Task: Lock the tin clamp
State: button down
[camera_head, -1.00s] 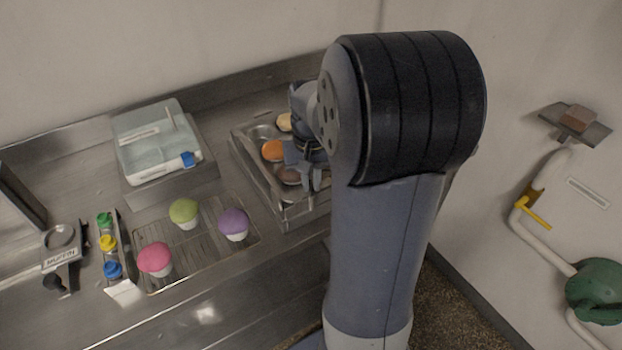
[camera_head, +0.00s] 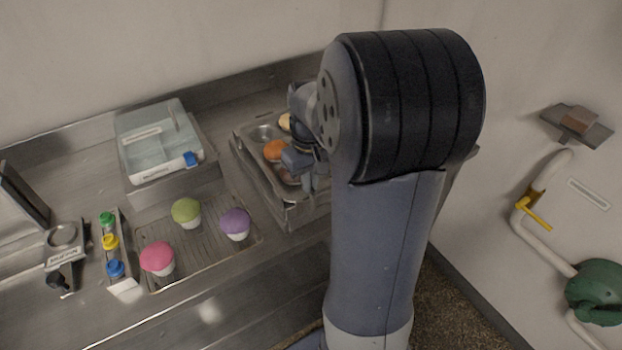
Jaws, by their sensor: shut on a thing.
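The muffin tin (camera_head: 260,193) sits in a metal frame on the counter, left of my arm. It holds an orange-topped bun (camera_head: 275,151), a pale one and a brown one; one cup at its back left looks empty. My gripper (camera_head: 309,184) points down at the tin's right part, with its fingers low over it. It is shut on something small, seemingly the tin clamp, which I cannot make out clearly. My own arm hides the right end of the tin and whatever is there.
A clear-lidded box (camera_head: 158,145) with a blue latch stands back left. Pink (camera_head: 157,257), green (camera_head: 186,210) and purple (camera_head: 235,222) cupcakes stand on a rack (camera_head: 205,250). Colour-capped bottles (camera_head: 111,242) and a black-handled device (camera_head: 63,250) are farther left. Walls close the back and right.

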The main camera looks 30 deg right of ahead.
jog(key=c, duration=1.6)
grip_release()
jog(key=shift+r, duration=0.1)
notch_tip(320, 180, up, 11)
jog(key=shift+f, duration=0.15)
